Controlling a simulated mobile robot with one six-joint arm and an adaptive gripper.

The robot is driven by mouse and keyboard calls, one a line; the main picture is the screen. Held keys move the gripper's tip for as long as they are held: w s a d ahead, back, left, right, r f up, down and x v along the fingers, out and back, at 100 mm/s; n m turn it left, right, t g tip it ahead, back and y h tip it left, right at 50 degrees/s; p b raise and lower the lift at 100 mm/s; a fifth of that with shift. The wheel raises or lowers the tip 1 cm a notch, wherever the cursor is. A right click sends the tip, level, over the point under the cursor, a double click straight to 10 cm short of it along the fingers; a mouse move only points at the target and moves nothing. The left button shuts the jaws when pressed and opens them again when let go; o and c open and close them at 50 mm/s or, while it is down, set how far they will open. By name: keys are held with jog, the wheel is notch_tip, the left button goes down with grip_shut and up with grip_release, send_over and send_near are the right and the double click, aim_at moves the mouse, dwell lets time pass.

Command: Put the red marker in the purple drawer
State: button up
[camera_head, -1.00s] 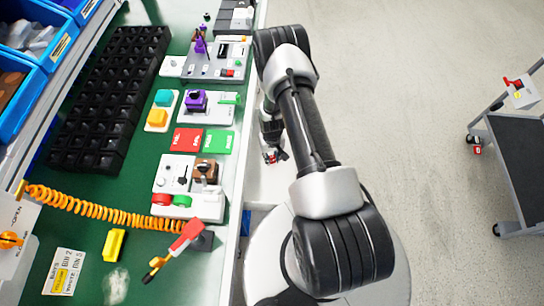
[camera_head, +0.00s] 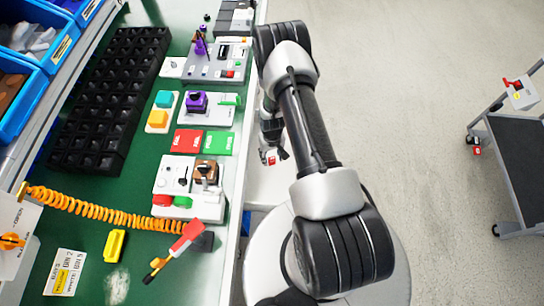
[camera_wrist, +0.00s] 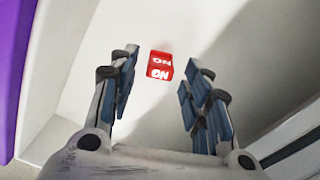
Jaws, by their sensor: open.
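The red marker (camera_wrist: 160,64), a small red block with white "ON" lettering, rests on a white floor in the wrist view. It lies just beyond and between the fingertips of my gripper (camera_wrist: 160,80), with gaps on both sides. The fingers are open and apart from it. A purple panel (camera_wrist: 12,70) stands along the left edge, beside a white wall; it looks like the front of the purple drawer, whose inside is white. In the head view, my gripper (camera_head: 270,148) is small beside the bench edge, with a red spot near it, partly hidden by my arm.
The green bench (camera_head: 135,190) on the left carries switch panels, a black bin grid (camera_head: 110,95) and an orange coiled cable (camera_head: 100,207). A dark cart (camera_head: 520,155) is at right, with open floor between.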

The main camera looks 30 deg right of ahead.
notch_tip(320, 180, up, 11)
jog(key=p, duration=0.3)
notch_tip(320, 180, up, 14)
jog(key=t, duration=0.1)
send_over(272, 158)
jog(key=w+a, duration=0.2)
jog(key=w, duration=0.1)
jog(key=s+a+r+n+t, duration=0.1)
jog(key=s+a+r, duration=0.15)
jog(key=r, duration=1.25)
jog(key=s+a+r+t, duration=0.1)
jog(key=s+a+r, duration=0.1)
jog(key=s+r, duration=0.3)
jog(key=s+a+r+n, duration=0.1)
jog(key=s+a+r, duration=0.2)
jog(key=s+r, duration=0.3)
jog(key=s+a+r+t, duration=0.1)
jog(key=s+a+r, duration=0.2)
jog(key=s, duration=0.6)
notch_tip(272, 158, up, 3)
jog(key=shift+s+f+t, duration=0.15)
jog(key=shift+f+t, duration=0.05)
jog(key=shift+t, duration=0.1)
